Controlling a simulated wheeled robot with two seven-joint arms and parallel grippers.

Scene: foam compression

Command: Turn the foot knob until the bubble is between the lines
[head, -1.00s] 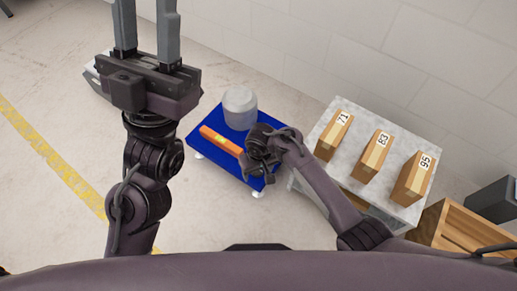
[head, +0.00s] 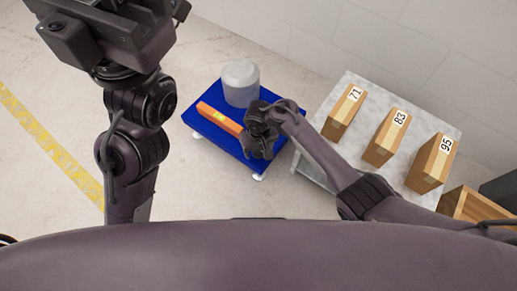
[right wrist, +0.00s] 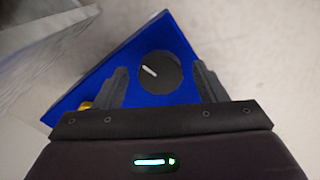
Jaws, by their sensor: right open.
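A blue platform (head: 203,125) stands low on the floor on small white feet (head: 258,177). On it lies an orange spirit level (head: 232,125) with a yellow-green vial (head: 218,115); the bubble and lines are too small to tell. The right wrist view shows a round black knob (right wrist: 167,80) with a white mark pointing up-left. My right gripper (right wrist: 161,68) is open, its fingers on either side of the knob; contact cannot be told. My left gripper (head: 120,25) is cut off by the top edge, fingers hidden.
A translucent tub (head: 240,85) sits at the back of the platform. To the right, a grey table (head: 350,85) holds blocks marked 71 (head: 345,112), 83 (head: 387,138) and 95 (head: 431,163). Floor left of the platform is open.

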